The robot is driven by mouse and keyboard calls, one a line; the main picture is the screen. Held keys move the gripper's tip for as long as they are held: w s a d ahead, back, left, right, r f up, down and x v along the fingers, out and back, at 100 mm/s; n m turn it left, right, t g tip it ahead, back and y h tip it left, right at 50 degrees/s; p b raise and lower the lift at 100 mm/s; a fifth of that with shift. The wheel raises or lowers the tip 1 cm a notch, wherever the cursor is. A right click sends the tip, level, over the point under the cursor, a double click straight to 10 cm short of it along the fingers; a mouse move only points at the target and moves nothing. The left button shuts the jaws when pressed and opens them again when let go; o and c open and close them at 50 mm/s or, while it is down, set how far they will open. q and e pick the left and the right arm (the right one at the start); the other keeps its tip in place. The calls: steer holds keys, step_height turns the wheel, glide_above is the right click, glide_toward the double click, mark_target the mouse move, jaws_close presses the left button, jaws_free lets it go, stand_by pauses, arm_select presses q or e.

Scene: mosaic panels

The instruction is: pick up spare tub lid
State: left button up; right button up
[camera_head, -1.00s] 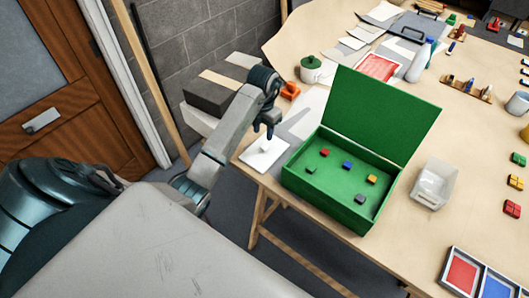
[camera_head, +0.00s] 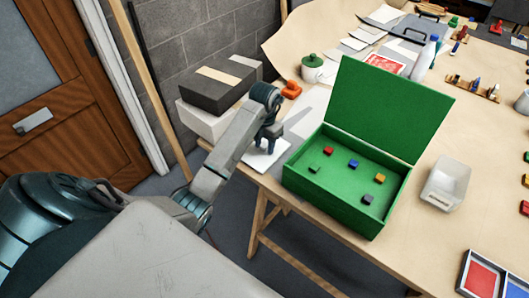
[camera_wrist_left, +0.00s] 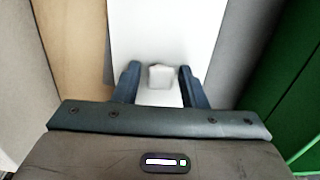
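The spare tub lid is a flat white plate (camera_head: 257,164) lying at the table's left edge, beside the green box. In the left wrist view the white lid (camera_wrist_left: 163,30) runs up the middle, with a small pale knob (camera_wrist_left: 161,76) on it. My left gripper (camera_head: 268,147) is over the lid in the head view. In the left wrist view its two dark fingers (camera_wrist_left: 158,76) are open, one on each side of the knob, with gaps showing on both sides. How high the fingertips are above the lid is hard to tell. My right gripper is not in view.
The open green box (camera_head: 340,203) with several small colored blocks stands right of the lid, its own lid raised. A clear white tub (camera_head: 445,186) is farther right. An orange object (camera_head: 291,89) and a green-topped pot (camera_head: 312,69) are behind. Dark and white boxes (camera_head: 222,85) stand left.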

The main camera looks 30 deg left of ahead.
arm_select(q)
steer(key=c, duration=0.8)
steer(key=shift+r, duration=0.1)
